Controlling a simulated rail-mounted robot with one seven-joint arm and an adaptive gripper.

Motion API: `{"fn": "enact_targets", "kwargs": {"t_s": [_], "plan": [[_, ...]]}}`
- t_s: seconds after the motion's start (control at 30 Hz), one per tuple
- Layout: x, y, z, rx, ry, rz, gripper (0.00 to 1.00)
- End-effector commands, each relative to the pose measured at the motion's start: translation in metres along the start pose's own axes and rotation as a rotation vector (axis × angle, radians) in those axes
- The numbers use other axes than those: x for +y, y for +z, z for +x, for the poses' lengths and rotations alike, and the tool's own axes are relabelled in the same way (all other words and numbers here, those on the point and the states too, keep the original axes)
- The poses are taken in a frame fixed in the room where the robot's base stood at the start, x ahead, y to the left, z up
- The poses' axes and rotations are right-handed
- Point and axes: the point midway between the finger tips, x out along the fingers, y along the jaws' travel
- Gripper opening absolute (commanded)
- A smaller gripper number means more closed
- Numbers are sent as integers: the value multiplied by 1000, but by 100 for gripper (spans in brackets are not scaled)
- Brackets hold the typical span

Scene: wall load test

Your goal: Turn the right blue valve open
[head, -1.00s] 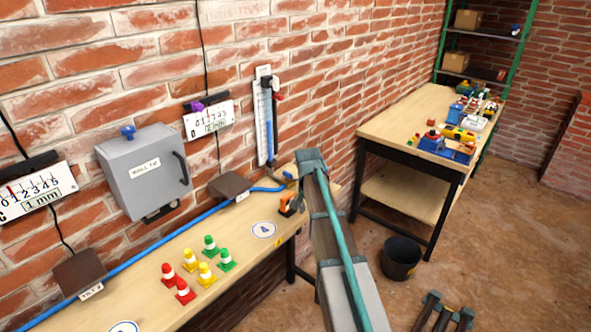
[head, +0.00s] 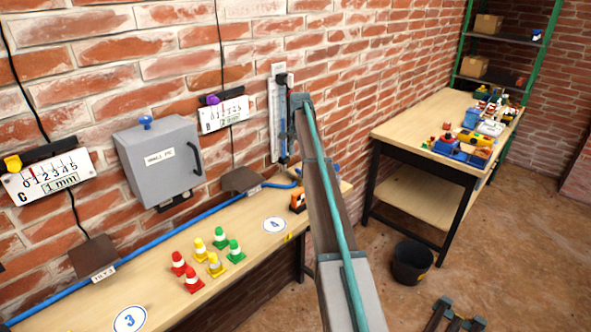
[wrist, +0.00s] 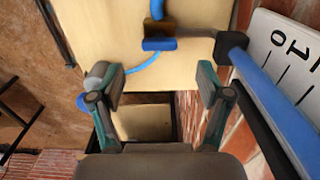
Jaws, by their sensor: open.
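My gripper (wrist: 162,92) is open and empty in the wrist view, its two fingers wide apart above the bench end. A blue valve part (wrist: 159,44) with a short blue bar shows beyond the fingers, near the top of the wrist view. A grey rounded piece with a blue end (wrist: 84,102) shows beside the left finger; I cannot tell if it belongs to a valve. In the head view, blue fittings (head: 307,171) show at the right end of the bench, partly hidden by my arm. The gripper fingers themselves are hidden there.
A scale panel with a blue tube (wrist: 255,85) stands close to the right finger. The bench (head: 165,285) holds several small cones and an orange object (head: 298,200). A black bucket (head: 411,262) stands on the floor, near a second table (head: 415,110).

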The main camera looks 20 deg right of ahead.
Motion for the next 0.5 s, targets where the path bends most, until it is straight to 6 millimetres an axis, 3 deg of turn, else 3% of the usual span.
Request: {"fn": "enact_targets", "kwargs": {"t_s": [0.5], "plan": [[1, 1, 62, 1, 0, -1, 77]]}}
